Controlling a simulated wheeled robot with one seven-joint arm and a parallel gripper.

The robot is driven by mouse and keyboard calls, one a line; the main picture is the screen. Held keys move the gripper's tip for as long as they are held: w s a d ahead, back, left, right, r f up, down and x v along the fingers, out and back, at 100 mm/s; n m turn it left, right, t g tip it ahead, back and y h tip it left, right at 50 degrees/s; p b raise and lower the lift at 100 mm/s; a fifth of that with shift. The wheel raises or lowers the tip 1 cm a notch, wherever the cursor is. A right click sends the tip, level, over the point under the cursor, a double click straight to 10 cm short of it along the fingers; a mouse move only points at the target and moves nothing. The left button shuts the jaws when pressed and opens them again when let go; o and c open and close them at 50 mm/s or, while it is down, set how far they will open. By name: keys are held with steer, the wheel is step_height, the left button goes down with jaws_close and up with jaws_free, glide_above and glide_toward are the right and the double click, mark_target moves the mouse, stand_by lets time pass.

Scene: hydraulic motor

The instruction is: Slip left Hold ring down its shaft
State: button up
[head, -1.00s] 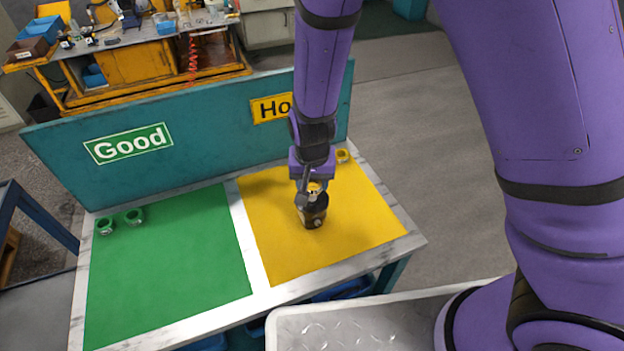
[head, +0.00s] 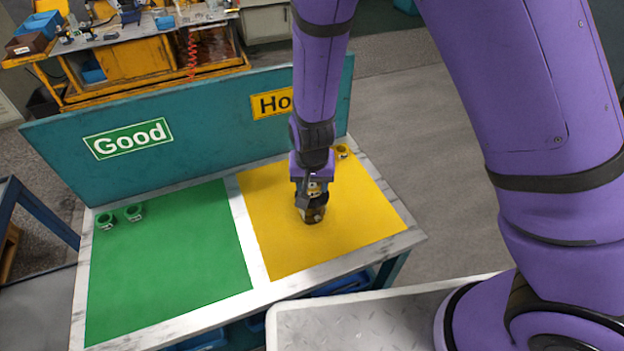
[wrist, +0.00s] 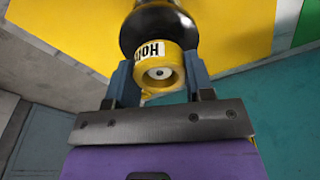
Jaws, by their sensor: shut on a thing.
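A dark hydraulic motor (head: 313,214) stands upright on the yellow mat (head: 275,245); its body also shows in the wrist view (wrist: 157,25). My gripper (head: 313,191) is directly above it, pointing down. In the wrist view my gripper (wrist: 160,70) is shut on a yellow Hold ring (wrist: 172,58), with one blue-grey finger on each side. A pale round shaft end (wrist: 159,73) shows inside the ring's opening, so the ring looks to be around the shaft. Whether it sits on the motor body is hard to tell. Another yellow ring (head: 343,151) lies at the mat's back corner.
Two green rings (head: 134,212) sit at the left on the green mat (head: 170,270). A teal back panel (head: 215,130) with Good and Hold signs stands behind the mats. The mats are clear around the motor. A grey tray (head: 350,325) is in front.

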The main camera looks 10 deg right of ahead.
steer(key=shift+f, duration=0.3)
steer(key=o, duration=1)
steer(key=shift+r, duration=0.15)
steer(key=shift+r, duration=2.9)
